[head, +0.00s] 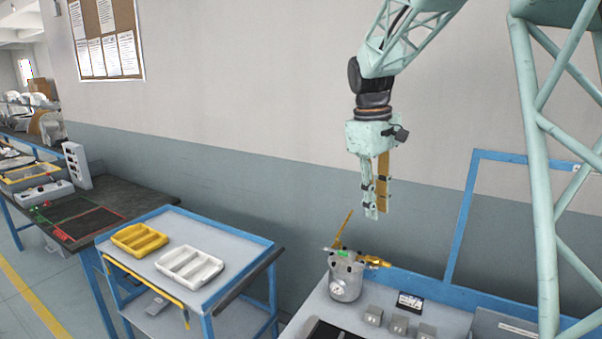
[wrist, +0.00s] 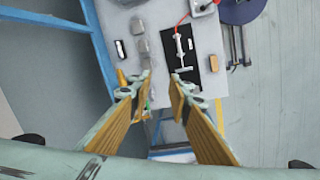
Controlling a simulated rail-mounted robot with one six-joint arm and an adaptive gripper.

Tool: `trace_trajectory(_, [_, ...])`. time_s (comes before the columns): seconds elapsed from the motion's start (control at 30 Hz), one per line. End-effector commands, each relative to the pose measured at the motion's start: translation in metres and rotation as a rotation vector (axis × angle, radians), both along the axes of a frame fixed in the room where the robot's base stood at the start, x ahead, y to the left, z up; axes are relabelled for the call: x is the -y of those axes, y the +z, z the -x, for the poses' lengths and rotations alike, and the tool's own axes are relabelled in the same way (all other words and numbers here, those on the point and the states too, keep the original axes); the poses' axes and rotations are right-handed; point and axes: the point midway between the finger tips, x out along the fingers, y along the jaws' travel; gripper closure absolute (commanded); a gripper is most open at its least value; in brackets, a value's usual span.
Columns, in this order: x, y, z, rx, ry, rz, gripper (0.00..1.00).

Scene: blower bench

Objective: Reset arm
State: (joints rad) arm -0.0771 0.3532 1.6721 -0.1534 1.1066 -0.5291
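My gripper (head: 376,213) hangs pointing down in the head view, in front of the wall and above the bench. Its fingers are pale green with tan pads. In the wrist view, my gripper (wrist: 161,84) shows a clear gap between its two fingertips, with nothing held there. It is open and apart from everything below. My arm comes down from the top of the head view.
A blue-framed cart carries a yellow tray (head: 139,238) and a white tray (head: 189,267).

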Motion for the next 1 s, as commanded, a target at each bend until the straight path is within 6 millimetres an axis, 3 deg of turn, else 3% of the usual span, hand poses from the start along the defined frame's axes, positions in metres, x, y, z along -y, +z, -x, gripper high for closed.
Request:
trace_trajectory(0.53, [0.007,0.034,0.091,0.077,-0.125,-0.039,0.82])
trace_trajectory(1.0, [0.011,0.047,0.172,0.139,-0.232,-0.077,0.82])
